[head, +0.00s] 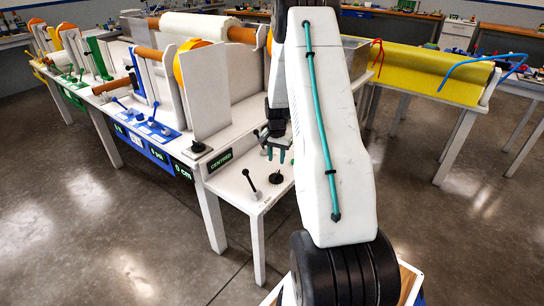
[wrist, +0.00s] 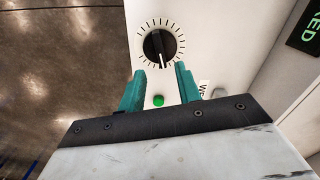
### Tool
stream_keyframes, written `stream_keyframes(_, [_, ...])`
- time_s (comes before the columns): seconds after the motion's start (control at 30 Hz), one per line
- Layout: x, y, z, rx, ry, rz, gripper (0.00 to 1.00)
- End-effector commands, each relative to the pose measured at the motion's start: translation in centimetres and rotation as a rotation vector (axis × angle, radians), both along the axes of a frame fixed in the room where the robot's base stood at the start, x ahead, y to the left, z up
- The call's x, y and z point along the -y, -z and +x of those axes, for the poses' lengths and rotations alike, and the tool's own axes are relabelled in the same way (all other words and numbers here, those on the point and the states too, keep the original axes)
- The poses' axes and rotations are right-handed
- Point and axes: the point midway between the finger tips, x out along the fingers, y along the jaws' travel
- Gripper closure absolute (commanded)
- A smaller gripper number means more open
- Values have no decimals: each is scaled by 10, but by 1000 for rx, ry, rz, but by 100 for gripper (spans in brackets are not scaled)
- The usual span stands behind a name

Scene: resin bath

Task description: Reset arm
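My gripper (head: 276,154) hangs over the small white shelf at the end of the resin bath line in the head view. In the wrist view its two teal fingers (wrist: 159,82) are apart with nothing between them. Just beyond the fingertips is a round black knob (wrist: 159,43) with a dial of tick marks. A small green light or button (wrist: 158,100) shows on the white panel between the fingers. In the head view the black knob (head: 276,178) is below my gripper. My white arm hides part of the bench behind it.
A black-knobbed lever (head: 250,182) stands left of the dial on the shelf. A "CENTRED" display (head: 220,161) is on the bench edge. Upright white panels and rollers (head: 195,27) fill the bench at left. A yellow-covered table (head: 420,72) stands at right. Floor in front is clear.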

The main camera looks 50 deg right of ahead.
Motion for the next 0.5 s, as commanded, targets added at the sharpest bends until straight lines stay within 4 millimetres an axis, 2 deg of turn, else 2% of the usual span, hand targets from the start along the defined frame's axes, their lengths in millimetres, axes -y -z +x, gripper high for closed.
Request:
stream_keyframes(0.37, [-1,0,-1,-6,-20,5,66])
stream_keyframes(0.5, [-22,7,-26,-81,-96,77,66])
